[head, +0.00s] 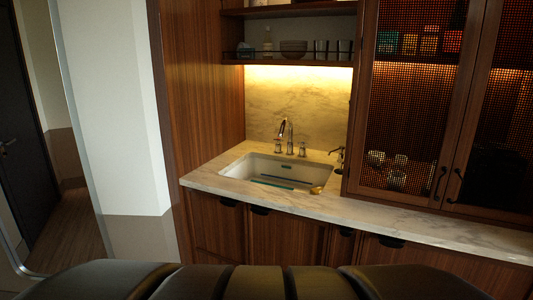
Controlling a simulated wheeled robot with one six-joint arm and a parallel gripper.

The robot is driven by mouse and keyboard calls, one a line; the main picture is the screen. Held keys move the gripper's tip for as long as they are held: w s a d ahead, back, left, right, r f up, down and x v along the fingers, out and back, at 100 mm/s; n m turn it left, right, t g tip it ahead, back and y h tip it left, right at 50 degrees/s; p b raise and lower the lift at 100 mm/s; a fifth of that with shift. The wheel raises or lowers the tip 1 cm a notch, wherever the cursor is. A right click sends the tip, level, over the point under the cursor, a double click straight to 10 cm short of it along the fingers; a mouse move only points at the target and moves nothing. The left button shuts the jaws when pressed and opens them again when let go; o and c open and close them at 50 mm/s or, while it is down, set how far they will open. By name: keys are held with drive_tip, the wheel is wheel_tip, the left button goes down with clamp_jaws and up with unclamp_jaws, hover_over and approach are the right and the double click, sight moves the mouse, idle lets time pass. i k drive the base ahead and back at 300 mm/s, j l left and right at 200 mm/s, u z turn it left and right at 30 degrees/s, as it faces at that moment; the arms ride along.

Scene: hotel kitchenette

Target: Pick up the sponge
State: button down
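I cannot make out a sponge for certain. A small yellow-gold item (317,190) sits at the front right edge of the white sink (240,172); it is too small to tell whether it is the sponge. A thin blue strip (277,177) and a darker teal strip (272,186) show at the sink's front part. A small dark green patch (287,167) shows on the sink's back wall. My gripper is not in view.
A chrome faucet (284,134) with side handles stands behind the sink, and another spout (339,158) to its right. The marble counter (420,226) is bare in front of the mesh-door cabinet (412,100). A shelf with bowls (293,47) hangs above.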

sight(315, 191)
drive_tip(key=z, duration=3.2)
drive_tip(key=u, duration=2.75)
drive_tip(key=i+j+z, duration=0.1)
drive_tip(key=j, duration=0.25)
drive_tip(key=i+j+z, duration=0.25)
drive_tip(key=i+j, duration=0.95)
